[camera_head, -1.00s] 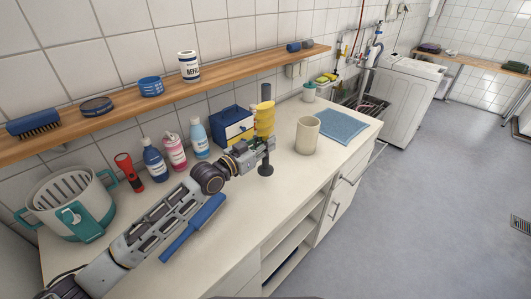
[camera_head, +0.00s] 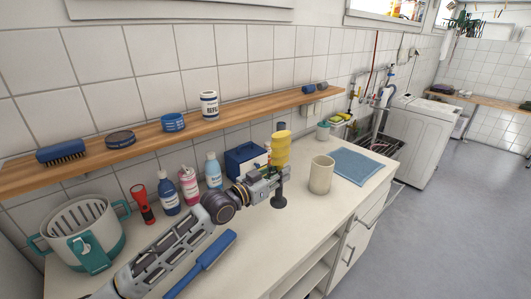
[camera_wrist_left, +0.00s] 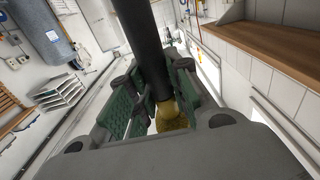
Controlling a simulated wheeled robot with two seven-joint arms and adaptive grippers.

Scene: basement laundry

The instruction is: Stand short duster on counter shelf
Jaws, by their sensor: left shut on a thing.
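My left gripper (camera_head: 266,180) is shut on the duster, which has a yellow head (camera_head: 281,148) and a dark shaft and round black base (camera_head: 279,203). It is held upright over the counter (camera_head: 255,240), left of the beige cup. I cannot tell whether the base touches the counter. In the left wrist view the dark shaft (camera_wrist_left: 142,45) passes between the green-padded fingers, with yellow (camera_wrist_left: 170,112) beyond them. A wooden shelf (camera_head: 250,112) runs along the tiled wall above the counter. My right gripper is not in view.
The shelf bears a blue brush (camera_head: 61,151), tins (camera_head: 173,122), a white REFILL jar (camera_head: 209,105) and small dark items; its right part has bare stretches. The beige cup (camera_head: 321,175), blue box (camera_head: 243,160), bottles (camera_head: 190,186), bucket (camera_head: 85,235) and blue cloth (camera_head: 356,167) crowd the counter.

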